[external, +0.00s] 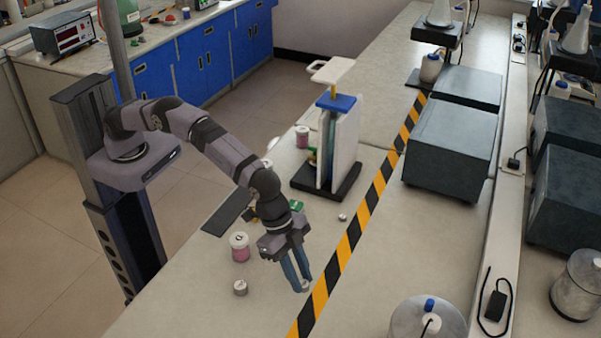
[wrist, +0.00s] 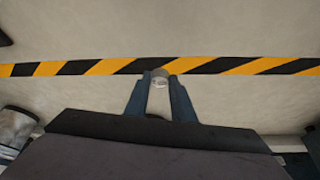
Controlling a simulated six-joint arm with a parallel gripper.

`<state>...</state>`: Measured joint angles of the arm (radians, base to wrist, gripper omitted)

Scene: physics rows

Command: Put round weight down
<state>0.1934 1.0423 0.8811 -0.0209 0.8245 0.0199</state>
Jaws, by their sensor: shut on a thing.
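My gripper (external: 303,283) is shut on a small round metal weight (external: 305,286), low over the bench near the yellow-and-black tape. In the wrist view the round weight (wrist: 160,78) sits between the tips of my two blue fingers (wrist: 161,84), overlapping the near edge of the tape. I cannot tell whether its underside touches the bench. Another small grey round weight (external: 240,287) stands on the bench to the left of my gripper. A smaller round piece (external: 342,217) lies by the stand.
The striped tape (external: 352,233) runs along the bench to the right of my gripper. A jar with pink contents (external: 240,247) stands left of it. A stand with a blue top (external: 337,103) rises behind.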

